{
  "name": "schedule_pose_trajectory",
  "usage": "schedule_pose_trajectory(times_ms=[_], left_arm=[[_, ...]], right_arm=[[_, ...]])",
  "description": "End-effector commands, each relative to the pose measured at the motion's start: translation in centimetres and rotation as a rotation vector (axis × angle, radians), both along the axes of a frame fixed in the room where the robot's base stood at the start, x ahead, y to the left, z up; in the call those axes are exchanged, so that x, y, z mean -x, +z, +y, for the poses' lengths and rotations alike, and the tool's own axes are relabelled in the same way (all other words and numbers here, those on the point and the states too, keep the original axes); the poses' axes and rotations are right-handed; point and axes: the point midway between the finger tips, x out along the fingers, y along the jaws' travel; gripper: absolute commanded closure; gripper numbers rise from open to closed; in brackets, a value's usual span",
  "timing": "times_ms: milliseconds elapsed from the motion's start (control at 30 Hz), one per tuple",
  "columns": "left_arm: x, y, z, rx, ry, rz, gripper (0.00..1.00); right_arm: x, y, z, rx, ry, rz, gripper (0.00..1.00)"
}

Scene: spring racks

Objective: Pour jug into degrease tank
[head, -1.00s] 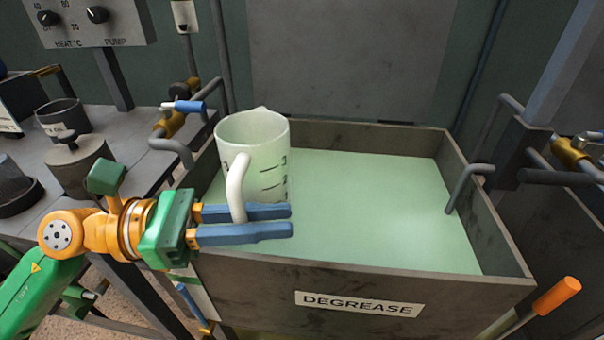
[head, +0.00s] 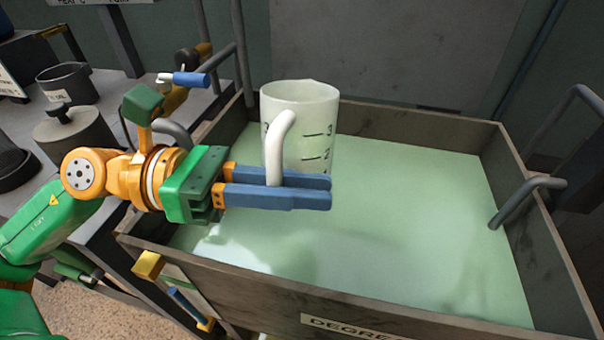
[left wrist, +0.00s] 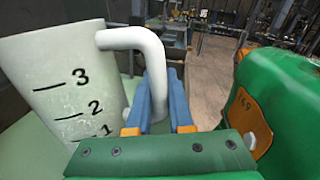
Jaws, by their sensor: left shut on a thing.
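A pale translucent jug (head: 310,125) with black marks numbered 2 and 3 is upright above the left part of the degrease tank (head: 260,278). The tank is a grey open box holding light green liquid (head: 410,210). My left gripper (head: 328,190) is shut on the jug's white handle (head: 278,150), with one blue finger on each side of it. In the left wrist view the jug (left wrist: 60,85) stands left of the fingers, and its handle (left wrist: 150,60) runs down between them. The jug's inside is mostly hidden. My right gripper is not in view.
A bench (head: 110,110) at the left holds a small dark pot (head: 68,84) and a lidded grey canister (head: 75,135). A blue-handled valve (head: 190,79) stands near the tank's back left corner. A bent grey pipe (head: 525,198) reaches over the right wall.

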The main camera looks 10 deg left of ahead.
Motion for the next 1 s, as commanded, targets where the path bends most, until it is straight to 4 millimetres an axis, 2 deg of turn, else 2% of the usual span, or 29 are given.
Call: schedule_pose_trajectory(times_ms=[33, 767, 1000], left_arm=[[0.0, 0.6, 0.0, 0.000, 0.001, 0.017, 1.00], [1.1, 3.9, 0.0, 0.000, 0.001, 0.320, 1.00], [0.9, 4.5, 0.0, 0.001, 0.001, 0.372, 1.00]], right_arm=[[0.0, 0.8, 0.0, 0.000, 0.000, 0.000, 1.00], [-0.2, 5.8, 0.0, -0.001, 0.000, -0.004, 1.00], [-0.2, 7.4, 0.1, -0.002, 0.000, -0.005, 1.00]])
